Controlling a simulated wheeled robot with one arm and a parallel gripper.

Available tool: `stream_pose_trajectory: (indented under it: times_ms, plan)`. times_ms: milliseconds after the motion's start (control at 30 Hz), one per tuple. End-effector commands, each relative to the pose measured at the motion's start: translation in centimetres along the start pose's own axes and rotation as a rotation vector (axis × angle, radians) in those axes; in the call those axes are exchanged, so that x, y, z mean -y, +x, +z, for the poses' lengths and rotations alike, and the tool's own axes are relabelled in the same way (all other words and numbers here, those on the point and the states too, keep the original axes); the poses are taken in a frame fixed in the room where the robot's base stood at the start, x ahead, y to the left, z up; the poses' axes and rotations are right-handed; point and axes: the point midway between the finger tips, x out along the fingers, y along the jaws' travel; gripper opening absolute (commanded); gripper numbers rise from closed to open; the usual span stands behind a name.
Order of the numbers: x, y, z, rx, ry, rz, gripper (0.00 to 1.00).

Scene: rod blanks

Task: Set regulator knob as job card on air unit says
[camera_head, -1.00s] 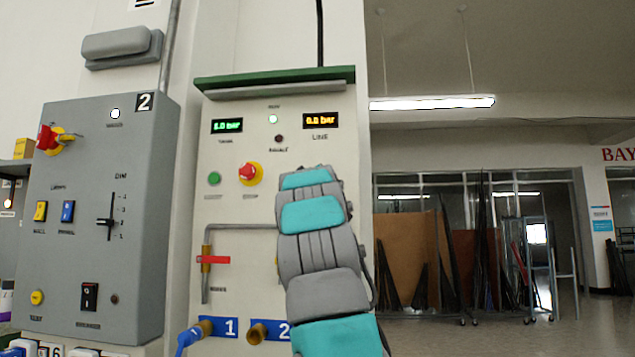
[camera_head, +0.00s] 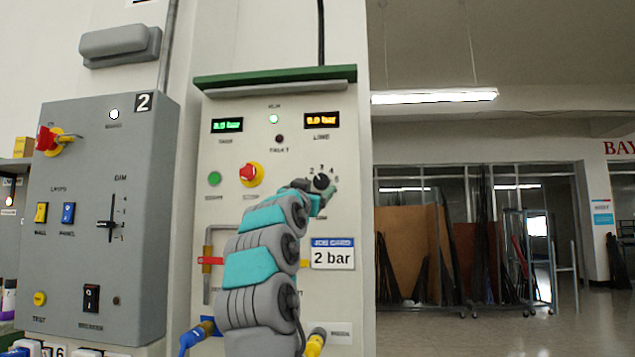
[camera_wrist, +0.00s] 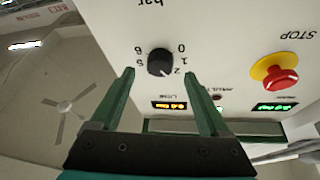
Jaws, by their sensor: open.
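The air unit (camera_head: 235,160) is a pale panel with a green top edge. Its job card (camera_head: 332,255) reads "2 bar". The black regulator knob (camera_head: 321,182) sits at the upper right, ringed by numbers. In the wrist view the knob (camera_wrist: 160,62) appears upside down; its pale mark seems to point towards the 2, but is too small to be sure. My gripper (camera_wrist: 160,77) is open, its green fingers on either side of the knob's line, apart from it and short of it. In the head view my gripper (camera_head: 328,195) partly covers the knob's surroundings.
A red stop button (camera_head: 249,173) on a yellow ring is left of the knob. The orange line display (camera_head: 322,121) is above. A red-handled valve (camera_head: 210,261) and hose ports are lower left. A grey control box (camera_head: 95,220) stands left. Open floor lies right.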

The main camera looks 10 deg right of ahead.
Motion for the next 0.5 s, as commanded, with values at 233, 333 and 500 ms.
stream_pose_trajectory:
  times_ms: [233,333,500]
  plan:
    - [0.1,2.7,0.0,0.003,-0.004,0.000,0.79]
    - [0.0,3.2,0.2,0.005,-0.003,0.001,0.79]
    - [0.0,3.4,0.2,0.004,-0.002,0.000,0.79]
